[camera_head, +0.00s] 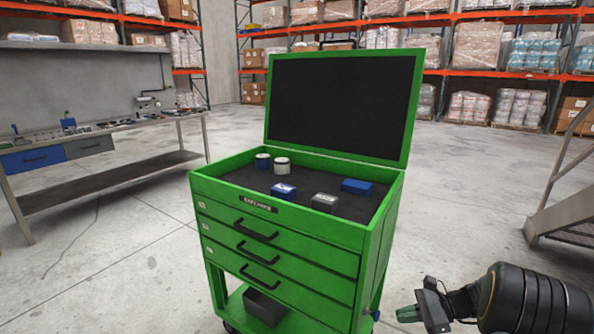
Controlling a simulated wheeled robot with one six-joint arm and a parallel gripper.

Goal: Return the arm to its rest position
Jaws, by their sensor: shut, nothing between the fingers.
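My gripper (408,314) shows at the bottom right of the head view, at the end of my dark arm (530,302). It is shut and holds nothing. Its green-tipped fingers point left, to the right of the green tool cart's (278,225) lower part and apart from it in the picture. The rest of my arm runs out of the frame at the right edge.
The cart's lid (411,110) stands open; its top tray holds two cans, two blue boxes and a grey box (324,202). A workbench (105,131) stands at the left. Metal stairs (572,205) stand at the right. Racks line the back; the floor between is clear.

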